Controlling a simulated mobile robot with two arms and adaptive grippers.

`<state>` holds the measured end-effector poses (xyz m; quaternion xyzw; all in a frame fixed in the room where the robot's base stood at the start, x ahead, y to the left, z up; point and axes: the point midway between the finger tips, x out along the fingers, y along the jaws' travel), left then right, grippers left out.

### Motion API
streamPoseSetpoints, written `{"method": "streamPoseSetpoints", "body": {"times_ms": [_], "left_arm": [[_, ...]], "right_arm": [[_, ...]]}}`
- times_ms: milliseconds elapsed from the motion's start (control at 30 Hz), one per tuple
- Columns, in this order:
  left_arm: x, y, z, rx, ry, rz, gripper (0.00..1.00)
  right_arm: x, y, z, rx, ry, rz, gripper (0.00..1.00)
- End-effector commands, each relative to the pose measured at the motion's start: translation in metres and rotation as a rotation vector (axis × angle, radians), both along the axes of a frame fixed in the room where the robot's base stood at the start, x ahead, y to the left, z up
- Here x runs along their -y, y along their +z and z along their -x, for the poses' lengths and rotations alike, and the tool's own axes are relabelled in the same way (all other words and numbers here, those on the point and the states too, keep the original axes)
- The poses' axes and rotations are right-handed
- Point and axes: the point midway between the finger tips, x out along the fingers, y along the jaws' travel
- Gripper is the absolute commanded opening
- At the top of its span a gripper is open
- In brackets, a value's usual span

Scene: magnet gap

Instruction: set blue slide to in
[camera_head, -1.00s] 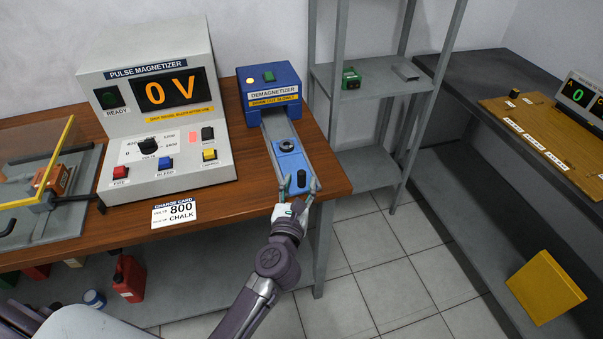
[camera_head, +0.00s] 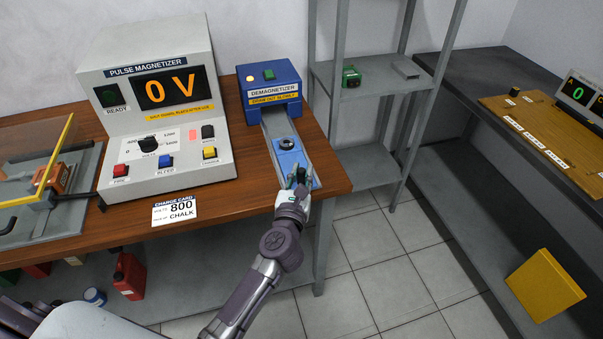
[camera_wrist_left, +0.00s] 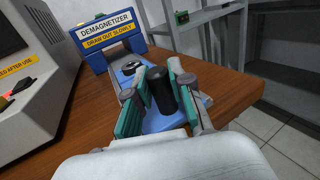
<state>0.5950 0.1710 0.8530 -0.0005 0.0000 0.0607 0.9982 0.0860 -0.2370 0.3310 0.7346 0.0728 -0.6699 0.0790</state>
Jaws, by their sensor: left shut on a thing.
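The blue slide (camera_head: 285,160) sits on a grey rail (camera_head: 277,125) that runs out of the blue demagnetizer (camera_head: 270,90). The slide is at the near end of the rail, apart from the demagnetizer's opening. A dark ring-shaped piece (camera_head: 286,144) lies on it. My left gripper (camera_head: 299,180) is at the slide's near end, shut on its black upright knob (camera_wrist_left: 162,90). In the left wrist view the teal finger pads (camera_wrist_left: 157,98) stand either side of the knob, and the blue slide (camera_wrist_left: 160,121) shows beneath. My right gripper is not in view.
A grey shelf (camera_head: 365,80) stands right of the table (camera_head: 240,190). The rail between slide and demagnetizer looks clear.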

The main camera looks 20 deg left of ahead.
Motion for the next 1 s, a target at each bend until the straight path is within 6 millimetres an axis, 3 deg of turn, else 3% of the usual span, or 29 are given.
{"method": "streamPoseSetpoints", "body": {"times_ms": [200,500,767,800,933,1000], "left_arm": [[-0.001,0.000,-0.002,0.000,0.000,-0.001,0.00],[-0.024,0.000,-0.035,0.000,0.000,-0.003,0.00],[-0.024,-0.001,-0.036,-0.001,0.000,-0.001,0.00],[-0.024,0.000,-0.036,-0.001,0.000,0.000,0.23],[-0.024,0.000,-0.036,-0.001,0.000,0.000,0.44],[-0.024,0.000,-0.036,-0.001,0.000,0.000,0.48]], "right_arm": [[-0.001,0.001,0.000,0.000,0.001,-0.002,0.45],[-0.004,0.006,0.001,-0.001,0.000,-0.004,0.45],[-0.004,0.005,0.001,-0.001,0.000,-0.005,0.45],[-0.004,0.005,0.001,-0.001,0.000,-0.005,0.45],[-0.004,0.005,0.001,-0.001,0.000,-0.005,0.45],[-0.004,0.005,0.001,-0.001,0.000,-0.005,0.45]]}}
